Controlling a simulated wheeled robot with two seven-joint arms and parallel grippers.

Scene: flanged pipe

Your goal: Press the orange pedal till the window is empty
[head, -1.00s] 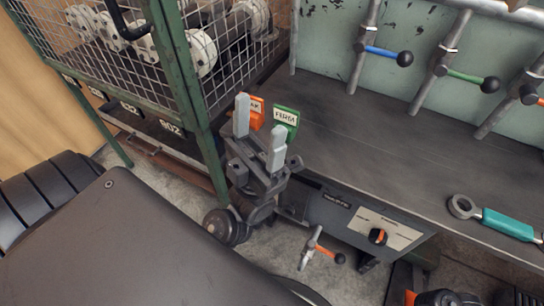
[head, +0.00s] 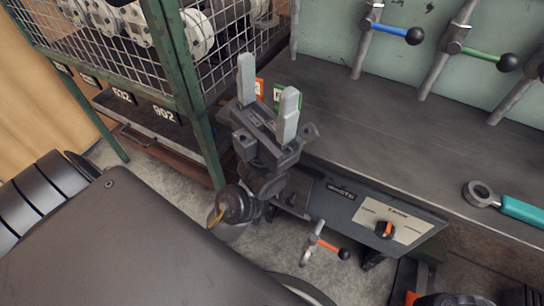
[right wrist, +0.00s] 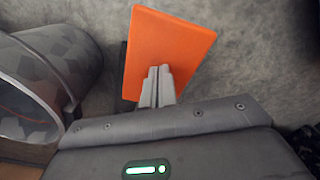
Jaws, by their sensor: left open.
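The orange pedal (right wrist: 172,42) is a flat, bright orange plate low over the grey floor in the right wrist view. My right gripper (right wrist: 159,74) has its fingers together, in front of the plate's lower part; whether they touch it, I cannot tell. My left gripper (head: 268,108) is open and empty in the head view, in front of the bench edge and partly covering an orange card and a green card. I cannot make out the window in these views.
A grey patterned bin (right wrist: 48,65) stands left of the pedal. A wire cage (head: 215,45) with white flanged parts stands left of the bench (head: 400,130).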

